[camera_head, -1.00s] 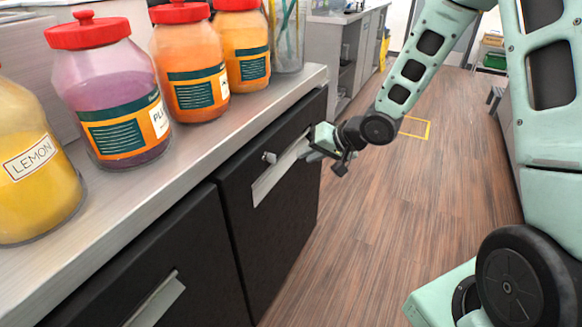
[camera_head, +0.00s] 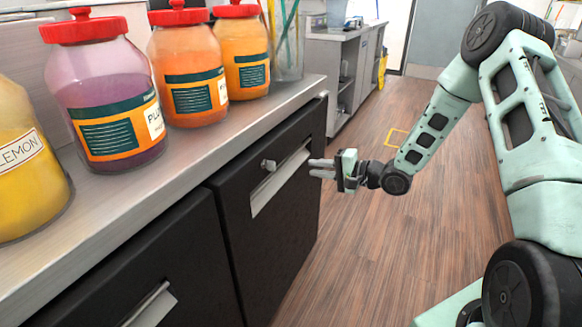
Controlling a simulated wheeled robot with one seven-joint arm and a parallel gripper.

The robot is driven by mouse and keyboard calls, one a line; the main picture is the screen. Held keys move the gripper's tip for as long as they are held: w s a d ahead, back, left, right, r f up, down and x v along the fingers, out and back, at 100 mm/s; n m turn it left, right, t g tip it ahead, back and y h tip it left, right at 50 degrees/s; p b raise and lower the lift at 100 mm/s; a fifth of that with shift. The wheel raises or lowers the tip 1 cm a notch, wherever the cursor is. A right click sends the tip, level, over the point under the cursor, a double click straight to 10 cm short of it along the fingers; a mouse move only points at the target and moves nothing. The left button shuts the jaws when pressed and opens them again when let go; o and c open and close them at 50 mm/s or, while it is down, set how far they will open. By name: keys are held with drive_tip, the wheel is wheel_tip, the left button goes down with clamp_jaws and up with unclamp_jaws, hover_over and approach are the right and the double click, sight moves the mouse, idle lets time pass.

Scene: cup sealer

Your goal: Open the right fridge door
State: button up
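The right fridge door (camera_head: 262,235) is a black panel under the counter, and it is shut. A silver recessed handle strip (camera_head: 279,184) runs along its upper part, with a small lock knob (camera_head: 268,165) above the strip's left end. My gripper (camera_head: 318,168) is in front of this door, just right of the handle's right end in the picture, with its fingers pointing left toward the door. The two fingertips show a narrow gap between them, and nothing is held. I cannot tell the exact distance between the fingers and the handle.
The left fridge door (camera_head: 200,260) is beside it, shut, with its own handle (camera_head: 150,305). Several red-lidded jars, including a purple one (camera_head: 108,95), stand on the counter (camera_head: 205,145). The wooden floor (camera_head: 370,255) in front of the right door is clear.

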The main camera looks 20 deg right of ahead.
drive_tip(key=x, duration=0.9)
clamp_jaws()
